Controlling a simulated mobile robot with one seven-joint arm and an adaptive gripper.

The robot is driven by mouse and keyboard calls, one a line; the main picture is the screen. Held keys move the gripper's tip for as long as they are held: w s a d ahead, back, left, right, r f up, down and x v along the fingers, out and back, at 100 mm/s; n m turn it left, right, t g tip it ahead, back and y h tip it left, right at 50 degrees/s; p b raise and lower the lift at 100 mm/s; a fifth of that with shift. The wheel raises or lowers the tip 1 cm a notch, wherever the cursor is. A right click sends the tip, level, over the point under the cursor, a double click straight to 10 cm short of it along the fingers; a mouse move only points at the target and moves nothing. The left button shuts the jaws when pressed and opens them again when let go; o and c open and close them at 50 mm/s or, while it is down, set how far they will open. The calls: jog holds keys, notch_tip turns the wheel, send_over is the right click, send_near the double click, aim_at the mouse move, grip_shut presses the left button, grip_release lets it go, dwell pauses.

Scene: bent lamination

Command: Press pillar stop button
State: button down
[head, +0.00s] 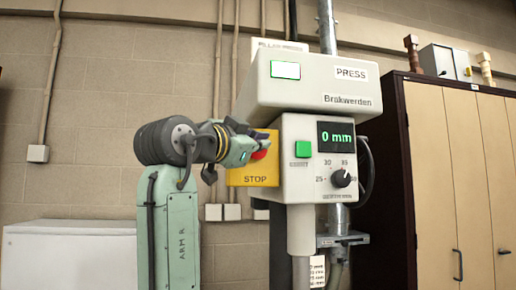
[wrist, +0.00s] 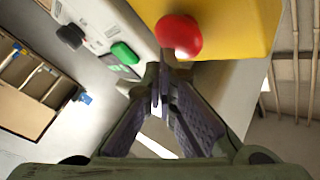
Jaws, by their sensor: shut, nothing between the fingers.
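The red stop button (head: 261,150) sits on a yellow box (head: 254,178) marked STOP, on the left side of the press column head. In the wrist view the red button (wrist: 179,36) is a domed knob on the yellow plate (wrist: 235,25), just beyond my fingertips. My gripper (wrist: 161,90) is shut and empty, its tips pointing toward the button. In the head view my gripper (head: 215,172) is beside the yellow box and partly overlaps it. I cannot tell whether the fingertips touch the button.
The press panel has a green button (head: 303,149), a display (head: 336,136) reading 0 mm and a black knob (head: 341,178). A dark-framed cabinet (head: 451,180) stands at right. A white chest (head: 68,254) stands at lower left.

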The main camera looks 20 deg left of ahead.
jog(key=shift+w+a+p, duration=0.35)
jog(key=shift+w+p, duration=0.15)
dwell(0.7)
jog(key=shift+s, duration=0.1)
jog(key=shift+s+d+b, duration=0.4)
jog(key=shift+s+d, duration=0.15)
jog(key=shift+s, duration=0.2)
jog(key=s+d+b, duration=0.1)
jog(key=s, duration=0.1)
jog(key=s+d, duration=0.1)
jog(key=s, duration=0.1)
jog(key=shift+d+b, duration=0.35)
jog(key=shift+d, duration=0.05)
dwell(0.7)
